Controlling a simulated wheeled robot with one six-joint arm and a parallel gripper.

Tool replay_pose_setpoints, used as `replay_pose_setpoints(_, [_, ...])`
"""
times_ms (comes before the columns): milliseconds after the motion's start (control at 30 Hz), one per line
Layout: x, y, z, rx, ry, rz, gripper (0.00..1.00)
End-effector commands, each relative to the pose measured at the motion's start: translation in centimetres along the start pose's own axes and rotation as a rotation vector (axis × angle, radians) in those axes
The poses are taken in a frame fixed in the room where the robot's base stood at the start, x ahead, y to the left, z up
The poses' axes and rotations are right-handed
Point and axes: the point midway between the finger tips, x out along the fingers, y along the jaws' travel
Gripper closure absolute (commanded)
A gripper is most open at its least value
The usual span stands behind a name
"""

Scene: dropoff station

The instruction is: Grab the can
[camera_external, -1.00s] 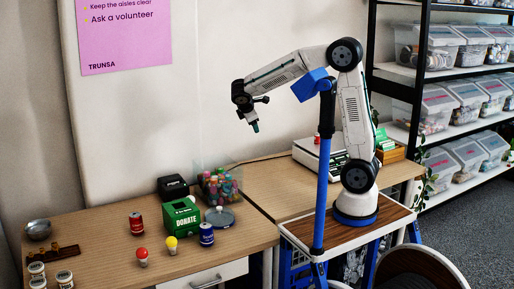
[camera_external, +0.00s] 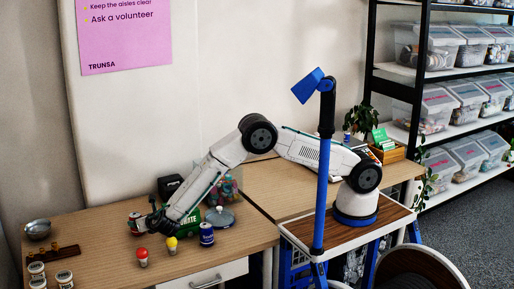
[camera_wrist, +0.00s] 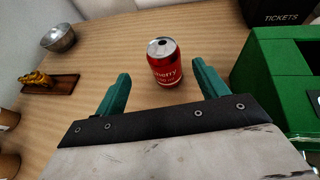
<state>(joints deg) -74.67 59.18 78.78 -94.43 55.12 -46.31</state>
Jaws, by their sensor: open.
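A red can (camera_wrist: 165,65) with a silver top stands upright on the wooden table in the wrist view. In the external view the red can (camera_external: 133,219) is partly hidden by my gripper. My gripper (camera_wrist: 160,80) is open, its two green fingers spread with the can just ahead of and between their tips. A blue can (camera_external: 206,235) stands farther right on the same table in the external view.
A green donation box (camera_wrist: 285,75) stands close to the right finger. A black tickets box (camera_wrist: 283,12) is behind it. A metal bowl (camera_wrist: 58,38) and a wooden tray (camera_wrist: 60,86) lie to the left.

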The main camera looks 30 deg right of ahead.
Motion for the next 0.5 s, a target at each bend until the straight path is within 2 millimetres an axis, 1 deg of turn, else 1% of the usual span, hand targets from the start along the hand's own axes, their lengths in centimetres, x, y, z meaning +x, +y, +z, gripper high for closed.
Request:
replay_pose_setpoints(100, [1.4,-0.1,0.0,0.0,-0.001,-0.002,0.28])
replay_pose_setpoints(267, [3.3,-0.3,0.0,0.0,0.0,-0.002,0.28])
replay_pose_setpoints(400, [5.5,-0.7,0.1,0.002,0.0,-0.005,0.28])
replay_pose_setpoints(500, [6.8,-0.6,0.1,0.002,0.001,-0.004,0.28])
